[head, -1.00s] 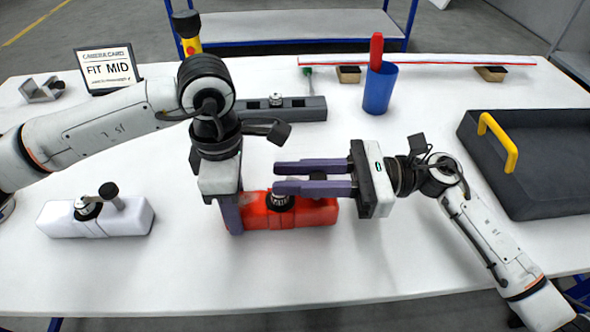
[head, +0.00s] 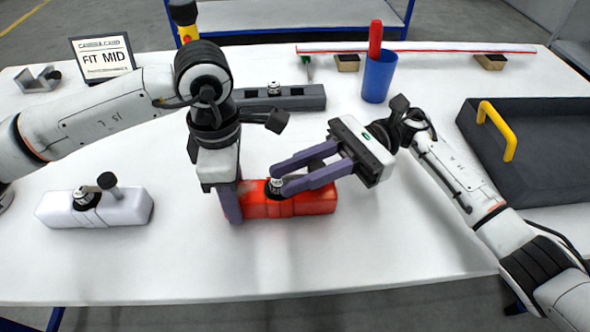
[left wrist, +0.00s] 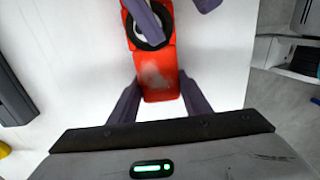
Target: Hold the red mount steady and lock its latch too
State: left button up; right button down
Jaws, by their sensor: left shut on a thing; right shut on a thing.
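The red mount (head: 312,200) lies on the white table in front of me, with a round silver latch post in a dark collar on top. My left gripper (head: 232,210) points straight down at the mount's left end and is shut on it. The left wrist view shows its fingers on both sides of the red block (left wrist: 159,80). My right gripper (head: 280,182) reaches in from the right, tilted, with its purple fingers over the latch. It is shut on the latch's handle, which the fingers mostly hide. I cannot tell whether the latch is locked.
A white mount (head: 122,208) with a dark-knobbed latch stands at left. A grey mount (head: 300,98) lies behind my left gripper. A blue cup (head: 377,80) stands at the back, a dark tray (head: 490,165) at right. The front of the table is clear.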

pick_arm(q)
jog(key=shift+d, duration=0.15)
pick_arm(e)
jog(key=shift+f, duration=0.1)
jog(key=c, duration=1.5)
grip_release()
jog(key=v, duration=1.2)
pick_arm(q)
jog(key=o, duration=1.2)
jog(key=shift+r, duration=0.1)
